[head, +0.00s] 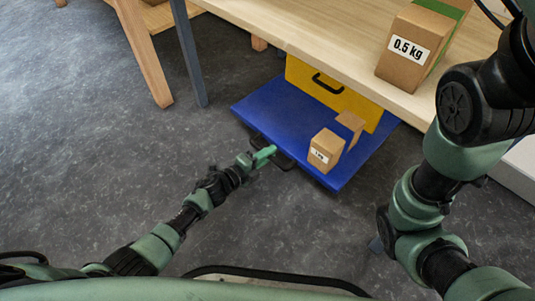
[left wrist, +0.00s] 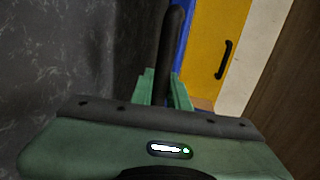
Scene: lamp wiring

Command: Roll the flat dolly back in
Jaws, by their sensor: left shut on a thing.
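The flat dolly (head: 258,111) is a blue platform low on the floor, partly under the wooden table and sticking out at its front. A dark handle (head: 284,163) is at its near edge. My left gripper (head: 268,153) is shut on this handle; in the left wrist view the dark bar of the handle (left wrist: 171,45) stands between the green fingers (left wrist: 164,90). A yellow box (head: 318,84) with a black handle and a small cardboard box (head: 325,150) with a label rest on the dolly. My right arm shows at the right, but its gripper is out of the picture.
The wooden table (head: 330,52) overhangs the dolly's far part, with a grey leg (head: 190,55) left of it. A cardboard box marked 0.5 kg (head: 407,50) stands on the table. A wooden leg (head: 147,55) is further left. The grey floor (head: 80,130) at the left is clear.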

